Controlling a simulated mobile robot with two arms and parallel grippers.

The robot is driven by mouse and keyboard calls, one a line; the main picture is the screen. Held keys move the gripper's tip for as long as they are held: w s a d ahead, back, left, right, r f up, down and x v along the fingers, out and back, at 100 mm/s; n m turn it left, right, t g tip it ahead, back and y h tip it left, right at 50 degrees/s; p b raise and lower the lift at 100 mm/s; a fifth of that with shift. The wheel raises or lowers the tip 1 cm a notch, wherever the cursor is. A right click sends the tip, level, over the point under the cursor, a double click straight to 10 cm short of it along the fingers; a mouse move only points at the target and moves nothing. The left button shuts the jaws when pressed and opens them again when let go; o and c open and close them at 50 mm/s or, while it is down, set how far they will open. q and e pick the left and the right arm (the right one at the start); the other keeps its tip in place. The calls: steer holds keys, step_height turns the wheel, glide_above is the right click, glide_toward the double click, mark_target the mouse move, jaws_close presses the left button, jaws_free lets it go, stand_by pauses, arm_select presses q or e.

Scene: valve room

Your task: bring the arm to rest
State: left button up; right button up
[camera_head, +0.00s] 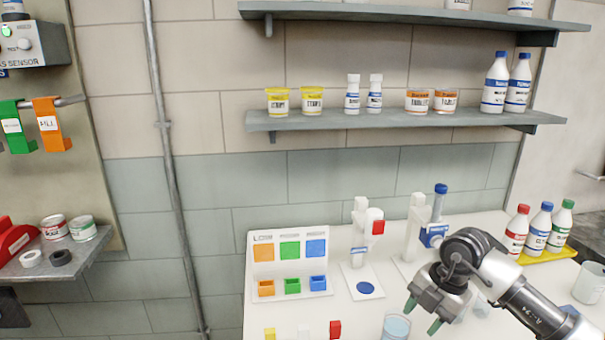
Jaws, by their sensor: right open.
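My right gripper (422,315) comes in from the lower right over the white table (350,305). Its two green-tipped fingers are apart and point down and to the left, with nothing seen between them. A glass beaker of pale liquid (396,327) stands just left of the fingers in the picture. My left gripper is not in view.
A colour sorting stand (290,249) and two white dispensers, one with a red part (377,227) and one with a blue cap (441,188), stand behind. Several bottles stand in a yellow tray (550,256) at right. Wall shelves (400,122) hang above.

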steer(key=s+a+n+y, duration=0.25)
steer(key=a+y, duration=0.35)
steer(key=a, duration=0.6)
steer(key=s+a+r+m+t+y, duration=0.2)
steer(key=a+r+m+t+y, duration=0.2)
steer(key=a+r+t+y, duration=0.5)
steer(key=s+d+f+m+t+h, duration=0.1)
steer(key=d+f+m+t+h, duration=0.35)
steer(key=d+m+h, duration=0.45)
steer(key=d+f+m+t+h, duration=0.4)
steer(key=m+h, duration=0.3)
steer(key=m, duration=0.4)
steer(key=s+d+f+m+g+h, duration=0.2)
steer(key=s+d+f+g+h, duration=0.1)
steer(key=s+f+g, duration=0.3)
steer(key=s+f+g+y, duration=0.1)
steer(key=s+f+g, duration=0.35)
steer(key=s, duration=0.35)
steer(key=s+f+g, duration=0.4)
steer(key=s+f, duration=0.1)
steer(key=s, duration=0.3)
step_height(320, 180, down, 28)
steer(key=s+g, duration=0.1)
steer(key=s, duration=0.1)
steer(key=s+d+f+g, duration=0.1)
steer(key=s+d+f, duration=0.1)
steer(key=s+f, duration=1.2)
steer(key=shift+s+d+g, duration=0.15)
steer(key=shift+s+g, duration=0.15)
steer(key=shift+s, duration=0.35)
